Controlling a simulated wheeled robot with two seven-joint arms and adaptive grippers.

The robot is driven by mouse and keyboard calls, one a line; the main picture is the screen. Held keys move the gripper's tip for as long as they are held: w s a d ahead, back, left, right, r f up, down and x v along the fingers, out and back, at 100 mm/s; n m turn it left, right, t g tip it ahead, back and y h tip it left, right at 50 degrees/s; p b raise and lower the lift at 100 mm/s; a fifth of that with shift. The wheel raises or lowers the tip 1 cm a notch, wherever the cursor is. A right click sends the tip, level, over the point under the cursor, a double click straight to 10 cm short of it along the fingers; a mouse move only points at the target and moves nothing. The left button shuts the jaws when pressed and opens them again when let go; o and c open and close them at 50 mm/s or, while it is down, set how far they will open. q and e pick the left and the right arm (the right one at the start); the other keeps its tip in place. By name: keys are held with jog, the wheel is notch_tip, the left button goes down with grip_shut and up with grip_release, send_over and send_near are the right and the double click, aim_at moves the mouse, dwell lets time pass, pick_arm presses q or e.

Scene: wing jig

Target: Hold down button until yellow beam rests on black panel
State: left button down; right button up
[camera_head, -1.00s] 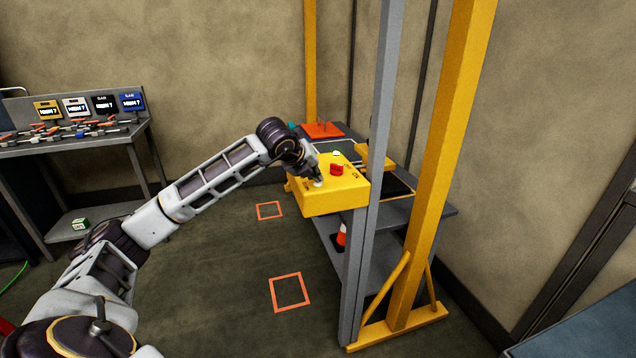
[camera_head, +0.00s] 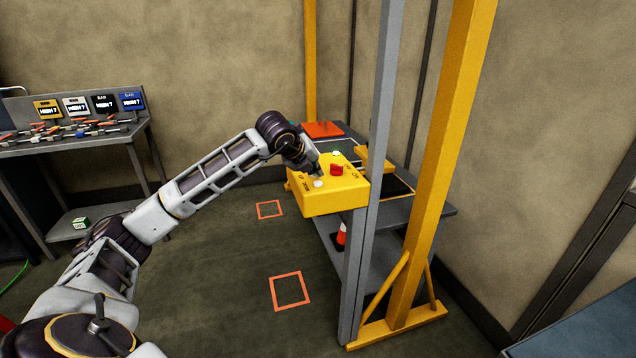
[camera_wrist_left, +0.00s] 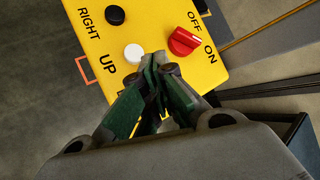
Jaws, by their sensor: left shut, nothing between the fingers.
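The yellow control box (camera_head: 330,202) hangs beside the grey post. Its white button (camera_head: 318,184) shows in the head view, and in the wrist view the white button (camera_wrist_left: 134,53) lies near the word UP. My left gripper (camera_head: 316,171) is shut and empty, its tips (camera_wrist_left: 155,62) just beside the white button; they appear apart from it. A yellow beam (camera_head: 377,160) shows behind the box, partly hidden by it and the post. The black panel (camera_head: 398,187) lies on the grey table; whether the beam touches it I cannot tell. My right gripper is out of view.
A red switch (camera_wrist_left: 184,41) marked OFF and ON and a black button (camera_wrist_left: 115,15) sit on the box. The grey post (camera_head: 375,110) and yellow upright (camera_head: 440,150) stand to the right. A bench (camera_head: 75,146) stands at left. The floor between is clear.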

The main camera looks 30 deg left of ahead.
aim_at(315, 181)
pick_arm(q)
jog(key=shift+r+p, duration=1.45)
jog(key=shift+r, duration=1.05)
